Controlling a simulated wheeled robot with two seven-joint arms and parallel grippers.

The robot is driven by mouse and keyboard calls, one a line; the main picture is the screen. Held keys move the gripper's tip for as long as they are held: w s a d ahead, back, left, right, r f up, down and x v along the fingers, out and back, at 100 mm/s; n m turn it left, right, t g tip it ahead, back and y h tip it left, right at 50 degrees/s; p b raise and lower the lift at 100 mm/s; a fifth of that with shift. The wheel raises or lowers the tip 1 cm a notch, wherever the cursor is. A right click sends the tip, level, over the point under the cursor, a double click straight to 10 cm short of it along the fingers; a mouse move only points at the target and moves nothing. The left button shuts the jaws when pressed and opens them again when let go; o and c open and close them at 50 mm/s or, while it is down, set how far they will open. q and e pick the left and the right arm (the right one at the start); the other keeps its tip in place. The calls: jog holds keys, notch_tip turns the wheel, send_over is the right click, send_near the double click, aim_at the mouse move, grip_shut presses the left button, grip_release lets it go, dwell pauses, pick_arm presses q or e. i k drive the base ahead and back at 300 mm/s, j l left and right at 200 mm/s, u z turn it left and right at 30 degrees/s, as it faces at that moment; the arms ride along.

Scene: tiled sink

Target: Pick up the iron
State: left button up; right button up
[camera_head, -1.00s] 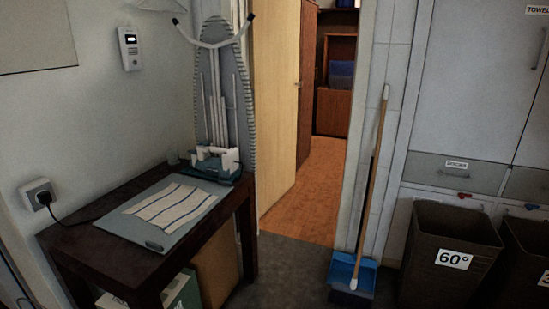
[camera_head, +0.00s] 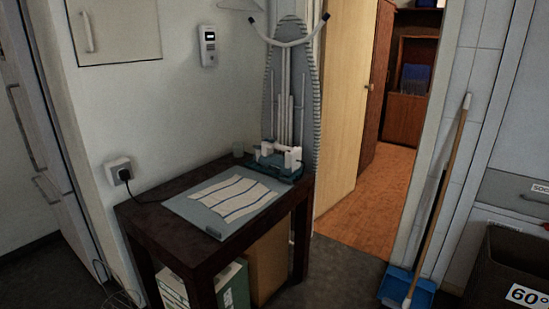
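A teal and white object that looks like the iron (camera_head: 279,161) rests at the back right corner of a dark wooden table (camera_head: 157,227). It is small in view, and its exact shape and handle are hard to make out. A grey-blue ironing mat (camera_head: 184,207) lies on the table in front of it, with a striped cloth (camera_head: 236,196) spread on top. Neither of my grippers shows in the head view.
An ironing board (camera_head: 314,92) leans upright behind the table. A socket with a plug (camera_head: 120,172) is on the left wall. Boxes (camera_head: 233,287) stand under the table. A broom (camera_head: 443,190) with blue dustpan (camera_head: 407,286) and a dark bin (camera_head: 510,265) are at right. An open doorway lies between.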

aim_at(287, 165)
jog(key=i+l+u, duration=0.85)
jog(key=l, duration=0.2)
jog(key=i+l+u, duration=0.25)
jog(key=l, duration=0.2)
jog(key=i+l+u, duration=0.15)
jog(key=l+u, duration=0.15)
jog(key=l, duration=0.2)
jog(key=i+l+u, duration=0.1)
jog(key=l+u, duration=0.2)
jog(key=l, duration=0.2)
jog(key=l+u, duration=0.25)
jog(key=l, duration=0.25)
jog(key=l+u, duration=0.3)
jog(key=l, duration=0.3)
